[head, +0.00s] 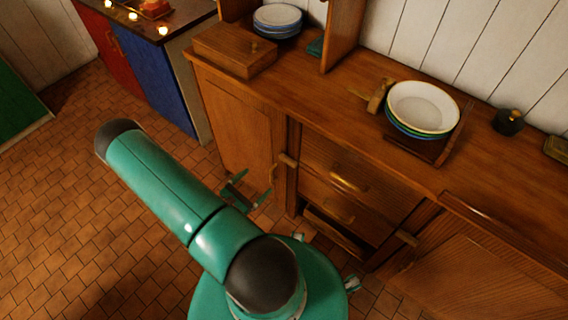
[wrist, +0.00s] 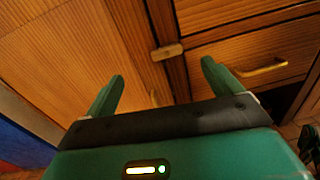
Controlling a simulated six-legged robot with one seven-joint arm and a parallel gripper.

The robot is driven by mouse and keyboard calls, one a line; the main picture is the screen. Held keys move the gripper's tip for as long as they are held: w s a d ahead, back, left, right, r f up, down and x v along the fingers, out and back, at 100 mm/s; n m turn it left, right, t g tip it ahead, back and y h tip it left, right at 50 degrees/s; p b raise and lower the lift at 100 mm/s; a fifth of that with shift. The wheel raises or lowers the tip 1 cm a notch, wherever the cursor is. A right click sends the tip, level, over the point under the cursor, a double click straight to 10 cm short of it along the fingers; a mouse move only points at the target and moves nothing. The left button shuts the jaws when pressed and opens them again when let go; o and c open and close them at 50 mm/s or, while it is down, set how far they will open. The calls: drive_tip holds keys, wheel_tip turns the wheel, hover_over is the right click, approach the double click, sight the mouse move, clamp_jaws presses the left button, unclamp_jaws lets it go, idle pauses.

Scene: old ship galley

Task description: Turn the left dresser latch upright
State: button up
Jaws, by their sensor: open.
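The left dresser latch (head: 288,160) is a small pale wooden turn-piece on the post between the left door and the drawers. It lies crosswise, roughly level. It also shows in the wrist view (wrist: 167,52), just beyond the fingertips and between their lines. My gripper (head: 246,190) is open and empty in front of the left door (head: 238,125), low and to the left of the latch in the head view. In the wrist view my gripper (wrist: 162,72) has its two green fingers spread wide, apart from the latch.
A second latch (head: 407,238) sits farther right. A brass door handle (head: 272,174) is near my gripper. Bowls (head: 422,107) and a wooden box (head: 235,50) stand on the dresser top.

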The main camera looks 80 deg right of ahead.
sight(286, 161)
drive_tip(key=shift+n+t+h, duration=0.3)
drive_tip(key=shift+n+t, duration=0.3)
drive_tip(key=shift+n, duration=0.1)
drive_tip(key=f+x, duration=0.1)
drive_tip(key=x, duration=0.4)
drive_tip(key=s+f+x, duration=0.1)
drive_tip(key=x, duration=0.8)
drive_tip(key=shift+s+f, duration=0.4)
drive_tip(key=shift+s, duration=0.05)
drive_tip(key=shift+a, duration=0.1)
drive_tip(key=c, duration=1)
